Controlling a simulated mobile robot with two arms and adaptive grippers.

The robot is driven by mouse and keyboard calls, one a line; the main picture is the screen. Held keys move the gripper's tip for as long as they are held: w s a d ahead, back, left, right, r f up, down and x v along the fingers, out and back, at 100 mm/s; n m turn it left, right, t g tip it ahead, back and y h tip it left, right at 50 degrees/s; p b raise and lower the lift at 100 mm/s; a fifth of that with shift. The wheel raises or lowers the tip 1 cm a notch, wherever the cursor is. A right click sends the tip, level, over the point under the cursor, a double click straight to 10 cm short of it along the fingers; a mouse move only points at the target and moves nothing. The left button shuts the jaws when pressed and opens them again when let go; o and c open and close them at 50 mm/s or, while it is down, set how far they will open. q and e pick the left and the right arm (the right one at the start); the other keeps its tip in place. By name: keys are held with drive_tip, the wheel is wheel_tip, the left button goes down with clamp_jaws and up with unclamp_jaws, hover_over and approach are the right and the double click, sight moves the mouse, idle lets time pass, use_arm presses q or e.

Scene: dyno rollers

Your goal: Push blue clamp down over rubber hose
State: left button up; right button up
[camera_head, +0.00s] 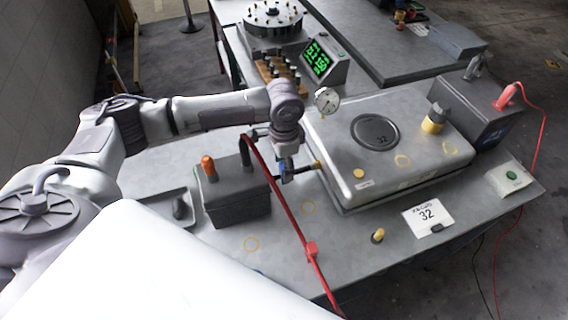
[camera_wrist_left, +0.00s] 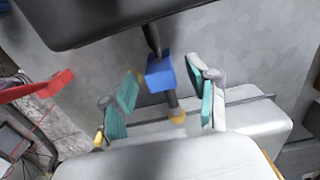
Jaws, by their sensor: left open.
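The blue clamp (camera_wrist_left: 160,74) is a small block around the dark rubber hose (camera_wrist_left: 153,38) in the left wrist view. The hose comes from the dark box side at the top, and a dark stub continues below the clamp to a brass-coloured tip (camera_wrist_left: 178,117). My left gripper (camera_wrist_left: 165,98) is open, with one teal-padded finger on each side of the clamp and visible gaps between. In the head view my left gripper (camera_head: 286,167) points down between the dark box (camera_head: 235,200) and the white-topped unit (camera_head: 350,190); it partly hides the clamp and hose there. My right gripper is not in view.
A red cable (camera_head: 287,205) with a red clip runs close beside my gripper and down the table. A gauge (camera_head: 327,101) stands at the unit's back left corner. A card marked 32 (camera_head: 428,216) and a yellow-topped knob (camera_head: 378,236) sit near the front. Bare table lies between them.

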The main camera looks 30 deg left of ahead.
use_arm(q)
wheel_tip(320, 180, up, 12)
idle(0.4)
drive_tip(key=shift+f, duration=0.2)
